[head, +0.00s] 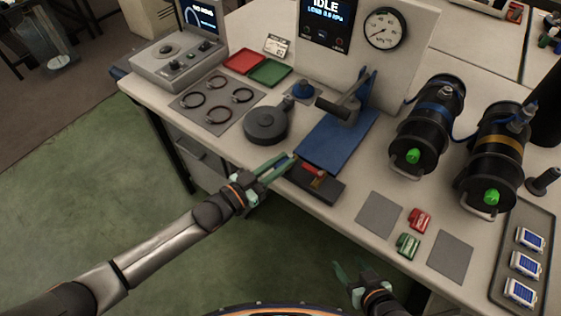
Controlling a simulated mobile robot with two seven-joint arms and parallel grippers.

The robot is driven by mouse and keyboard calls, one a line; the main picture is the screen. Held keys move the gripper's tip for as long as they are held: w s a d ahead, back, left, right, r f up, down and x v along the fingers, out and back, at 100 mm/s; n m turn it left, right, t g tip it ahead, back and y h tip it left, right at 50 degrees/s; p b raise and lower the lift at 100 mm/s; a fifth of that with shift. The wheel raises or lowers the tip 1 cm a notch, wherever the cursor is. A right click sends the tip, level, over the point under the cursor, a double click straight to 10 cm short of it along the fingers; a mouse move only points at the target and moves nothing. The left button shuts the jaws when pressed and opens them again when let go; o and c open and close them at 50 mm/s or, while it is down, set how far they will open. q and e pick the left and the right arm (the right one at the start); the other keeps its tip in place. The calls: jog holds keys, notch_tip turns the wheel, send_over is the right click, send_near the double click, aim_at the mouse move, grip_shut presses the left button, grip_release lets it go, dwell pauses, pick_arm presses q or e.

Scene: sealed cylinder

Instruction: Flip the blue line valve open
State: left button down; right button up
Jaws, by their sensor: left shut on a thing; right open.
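A dark block (328,190) lies at the table's front edge, left of the grey mats. On it is a small valve fitting (314,172) with red and brass-coloured parts. My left gripper (284,166) reaches in from the left at the block's left end. Its green fingers are shut on a small blue part beside the fitting, which looks like the valve's handle; the fingers hide most of it. The handle's exact angle is too small to tell. My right gripper (344,283) is open and empty, low in front of the table.
A blue press stand (330,146) stands just behind the block. A dark round container (267,124) is to its left. Two black cylinders (430,120) with green knobs stand right. Red (419,220) and green (407,246) pieces lie by grey mats. Open floor is at left.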

pick_arm(q)
jog(key=shift+d, duration=0.1)
jog(key=shift+s+d+r+n+t+y+p, duration=0.15)
jog(key=shift+s+n+t+y+p, duration=0.05)
jog(key=shift+n+t+y+p, duration=0.35)
jog(key=shift+d+n+t+y, duration=0.1)
jog(key=shift+n+t+y, duration=0.65)
jog(key=shift+t+y, duration=0.15)
jog(key=c, duration=0.8)
grip_release()
jog(key=v, duration=1.2)
jog(key=shift+s, duration=0.25)
